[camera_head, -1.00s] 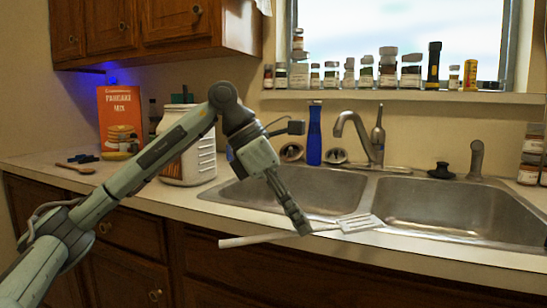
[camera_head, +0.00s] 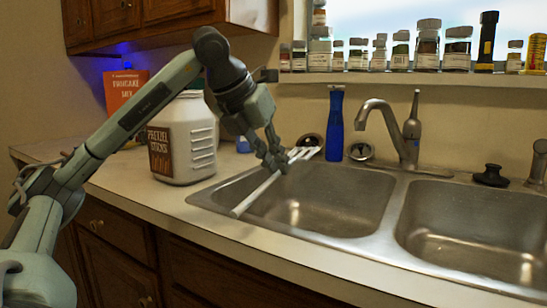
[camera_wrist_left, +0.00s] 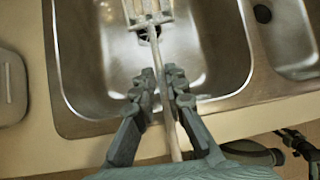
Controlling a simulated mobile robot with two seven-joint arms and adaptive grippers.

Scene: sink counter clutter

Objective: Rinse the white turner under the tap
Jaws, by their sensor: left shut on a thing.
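The white turner (camera_head: 258,190) is held over the left part of the left basin, its handle end toward the front counter edge and its slotted head (camera_head: 303,153) toward the back wall. My left gripper (camera_head: 273,158) is shut on its shaft. In the left wrist view the turner's slotted head (camera_wrist_left: 148,12) points away over the basin, and my gripper fingers (camera_wrist_left: 161,95) sit on both sides of the shaft. The tap (camera_head: 385,118) stands behind the sink, its spout to the right of the turner's head. No water is seen flowing.
The double sink has a left basin (camera_head: 335,215) and a right basin (camera_head: 470,230), both empty. A blue bottle (camera_head: 335,125) stands behind the left basin. A pretzel jar (camera_head: 184,140) is left of the sink. A black stopper (camera_head: 490,175) sits behind the right basin.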

